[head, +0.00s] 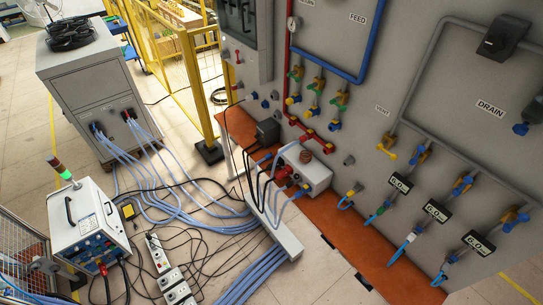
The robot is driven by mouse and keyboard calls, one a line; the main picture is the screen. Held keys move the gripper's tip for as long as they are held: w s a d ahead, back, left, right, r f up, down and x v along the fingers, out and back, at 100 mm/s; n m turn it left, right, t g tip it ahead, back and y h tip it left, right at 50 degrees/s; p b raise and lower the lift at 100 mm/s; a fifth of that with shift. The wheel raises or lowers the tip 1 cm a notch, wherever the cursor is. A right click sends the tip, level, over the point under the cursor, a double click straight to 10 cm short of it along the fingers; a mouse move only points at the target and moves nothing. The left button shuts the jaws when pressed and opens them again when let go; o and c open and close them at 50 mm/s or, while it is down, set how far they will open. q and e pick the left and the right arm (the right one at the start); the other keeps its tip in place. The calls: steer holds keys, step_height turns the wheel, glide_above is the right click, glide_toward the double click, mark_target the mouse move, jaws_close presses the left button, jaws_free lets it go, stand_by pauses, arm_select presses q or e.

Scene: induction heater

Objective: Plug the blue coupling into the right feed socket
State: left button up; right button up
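The grey wall panel fills the right half of the head view. Under its FEED label (357,18) a row of valves has green and yellow parts and blue ends. The rightmost blue end (334,125) in this row is the best match for the right feed socket, but I cannot be sure. Several blue fittings hang lower on the panel, including a blue hose end (400,251) slanting down to the orange strip. I cannot tell which one is the blue coupling. Neither of my grippers is in view.
A white box (312,170) with cables stands at the panel's foot on the orange strip (350,235). Blue hoses (170,190) and black cables cover the floor at left. Grey cabinet (90,80), white power unit (85,225) and yellow fence (190,70) stand left.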

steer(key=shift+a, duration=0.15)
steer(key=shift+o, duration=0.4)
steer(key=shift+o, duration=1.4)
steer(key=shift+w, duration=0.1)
